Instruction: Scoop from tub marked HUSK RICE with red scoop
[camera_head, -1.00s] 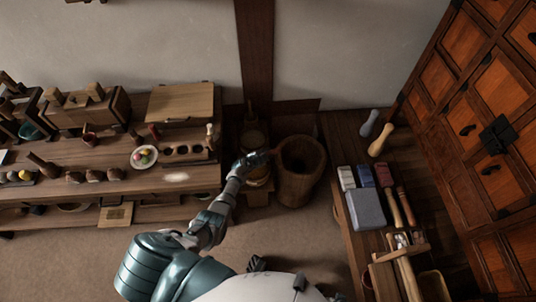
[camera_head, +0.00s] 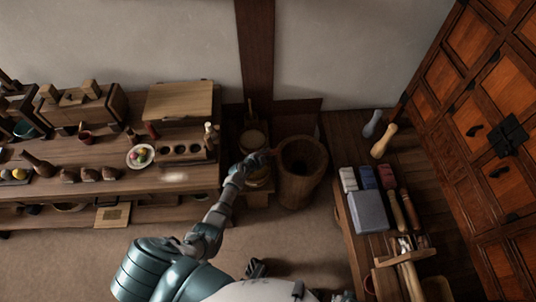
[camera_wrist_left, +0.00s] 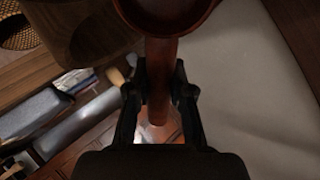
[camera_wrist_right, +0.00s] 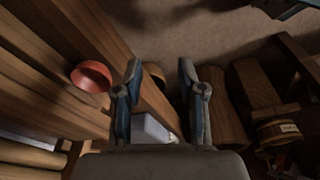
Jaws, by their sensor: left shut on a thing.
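My left gripper (camera_head: 264,156) is shut on the handle of a red scoop (camera_wrist_left: 160,75), which fills the top middle of the left wrist view. The scoop's bowl is cut off at the top edge, so its contents are hidden. In the head view the gripper is between a small tub with pale contents (camera_head: 253,139) and a large dark-mouthed wooden vessel (camera_head: 301,190). I cannot read HUSK RICE on any tub. In the right wrist view a banded tub (camera_wrist_right: 276,133) bears a pale label too small to read. My right gripper (camera_wrist_right: 161,68) is open and empty.
A long bench (camera_head: 105,188) with bowls and other small things runs along the left. A side table (camera_head: 352,228) on the right holds brushes and blocks. A wooden cabinet (camera_head: 478,165) stands beyond it. A red bowl-shaped thing (camera_wrist_right: 91,76) shows in the right wrist view.

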